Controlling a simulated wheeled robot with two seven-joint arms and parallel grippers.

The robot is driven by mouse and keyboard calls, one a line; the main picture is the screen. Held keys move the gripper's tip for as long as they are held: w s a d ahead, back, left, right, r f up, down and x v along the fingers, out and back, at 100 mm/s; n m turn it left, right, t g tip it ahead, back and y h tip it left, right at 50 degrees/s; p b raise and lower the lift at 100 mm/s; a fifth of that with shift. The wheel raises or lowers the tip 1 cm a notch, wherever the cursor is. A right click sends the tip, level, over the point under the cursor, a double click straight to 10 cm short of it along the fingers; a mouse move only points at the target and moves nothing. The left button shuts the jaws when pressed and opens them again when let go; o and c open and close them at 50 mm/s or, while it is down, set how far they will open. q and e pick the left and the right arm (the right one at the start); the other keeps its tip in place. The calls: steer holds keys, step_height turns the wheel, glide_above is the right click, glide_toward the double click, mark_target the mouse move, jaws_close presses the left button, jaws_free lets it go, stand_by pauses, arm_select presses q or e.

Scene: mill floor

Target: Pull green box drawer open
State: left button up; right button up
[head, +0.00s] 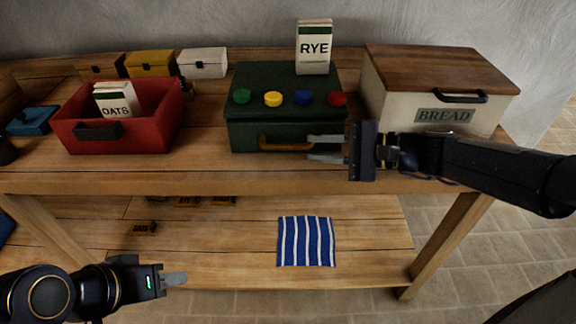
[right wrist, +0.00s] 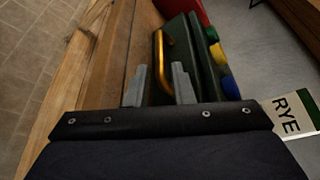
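The green box (head: 283,90) stands on the table top, with green, yellow, blue and red knobs along its top front. Its drawer front carries a brass handle (head: 286,144), which also shows in the right wrist view (right wrist: 165,55). The drawer looks shut. My right gripper (head: 310,149) is open, its two fingers pointing left toward the handle's right end. In the right wrist view, the handle lies ahead of the fingertips (right wrist: 159,76), with no clear contact. My left gripper (head: 178,279) is low at the front left, away from the box; its finger gap is not clear.
A RYE packet (head: 313,48) stands on the box's back right. A red bin (head: 120,125) with an OATS packet (head: 117,100) is at left; a BREAD box (head: 440,95) is close at right. A striped cloth (head: 306,241) lies on the lower shelf.

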mark_target(294, 147)
steer(key=x, duration=0.7)
steer(key=shift+a, duration=0.25)
jaws_close()
